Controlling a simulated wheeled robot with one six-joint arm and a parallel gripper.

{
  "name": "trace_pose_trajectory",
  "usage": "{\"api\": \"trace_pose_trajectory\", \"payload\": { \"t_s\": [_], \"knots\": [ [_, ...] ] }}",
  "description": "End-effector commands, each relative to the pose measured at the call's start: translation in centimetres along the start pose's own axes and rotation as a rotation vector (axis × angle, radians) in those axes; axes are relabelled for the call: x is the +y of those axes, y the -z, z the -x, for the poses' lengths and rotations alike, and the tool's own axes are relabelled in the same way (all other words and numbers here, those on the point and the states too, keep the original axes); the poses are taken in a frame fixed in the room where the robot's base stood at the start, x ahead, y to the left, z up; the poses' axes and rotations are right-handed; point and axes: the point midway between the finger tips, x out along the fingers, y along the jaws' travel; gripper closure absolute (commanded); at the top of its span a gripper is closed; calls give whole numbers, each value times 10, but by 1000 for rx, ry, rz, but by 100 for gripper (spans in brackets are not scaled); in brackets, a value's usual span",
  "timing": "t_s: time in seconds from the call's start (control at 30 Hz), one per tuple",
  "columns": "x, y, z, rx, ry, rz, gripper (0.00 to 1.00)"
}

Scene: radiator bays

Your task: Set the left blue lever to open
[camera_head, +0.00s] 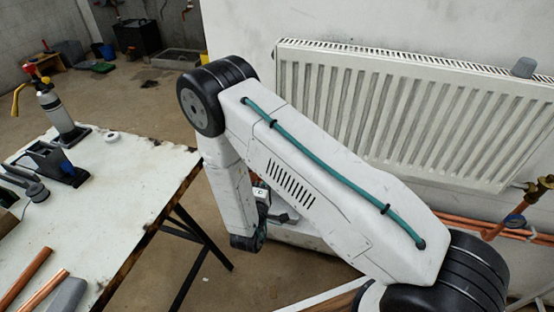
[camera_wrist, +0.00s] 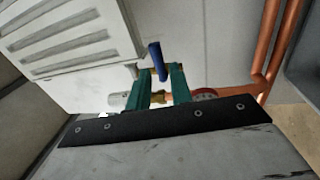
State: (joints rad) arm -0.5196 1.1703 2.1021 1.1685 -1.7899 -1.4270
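A blue lever (camera_wrist: 156,60) stands nearly upright, slightly tilted, by the radiator's lower corner in the wrist view. Brass valve parts show below it. My gripper (camera_wrist: 160,76) has two teal fingers spread apart, with the lever's lower end showing between and just beyond their tips. I cannot tell whether either finger touches it. In the head view my arm hides most of my gripper and this lever.
A white radiator (camera_head: 400,110) hangs on the wall. A workbench (camera_head: 110,190) with tools and pipe pieces stands at the left.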

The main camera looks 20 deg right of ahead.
Motion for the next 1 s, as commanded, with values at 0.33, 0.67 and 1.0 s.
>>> {"api": "trace_pose_trajectory", "payload": {
  "t_s": [0.33, 0.67, 1.0],
  "knots": [
    [4, -3, -40, -8, -32, 24, 78],
    [5, -2, -74, -3, -31, 22, 78],
    [5, -2, -76, -3, -30, 22, 98]
  ]
}}
